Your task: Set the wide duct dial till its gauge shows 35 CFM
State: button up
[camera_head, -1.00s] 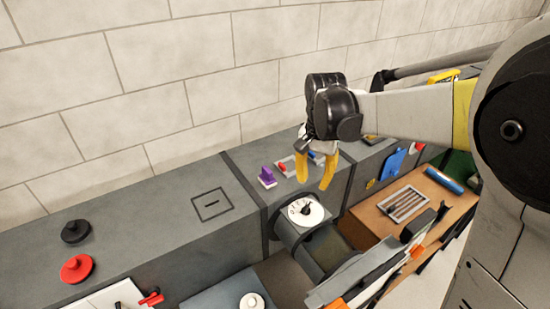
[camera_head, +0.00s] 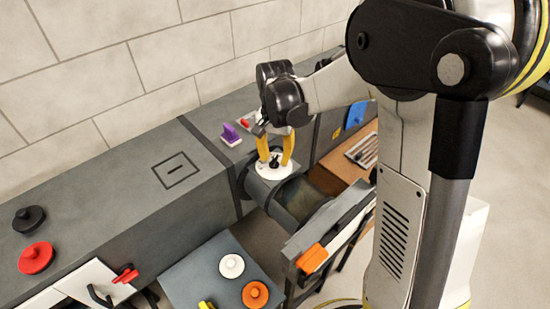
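The duct dial is a white round face (camera_head: 264,174) with a dark knob (camera_head: 275,160) at its centre, on top of a grey cylindrical duct (camera_head: 291,199). My gripper (camera_head: 275,163) points down over the dial, its two yellow fingers apart, one on each side of the dark knob. The fingertips are at about the height of the knob; I cannot tell whether they touch it. The gauge reading is too small to make out, and the fingers cover part of the face.
A purple block (camera_head: 231,134) stands on the grey bench behind the dial. A black disc (camera_head: 29,219) and a red disc (camera_head: 36,257) with knobs lie at the left. White (camera_head: 231,266) and orange (camera_head: 255,294) round pieces sit on a lower grey surface in front.

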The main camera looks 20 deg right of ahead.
jog(key=shift+c, duration=0.5)
grip_shut()
jog(key=shift+a+n+p, duration=0.15)
jog(key=shift+n+p, duration=0.05)
jog(key=shift+n, duration=1.2)
jog(key=shift+a+n+p, duration=0.1)
jog(key=shift+n+p, duration=0.05)
jog(key=shift+n, duration=1.25)
jog(key=shift+o, duration=0.5)
grip_release()
jog(key=shift+r, duration=0.15)
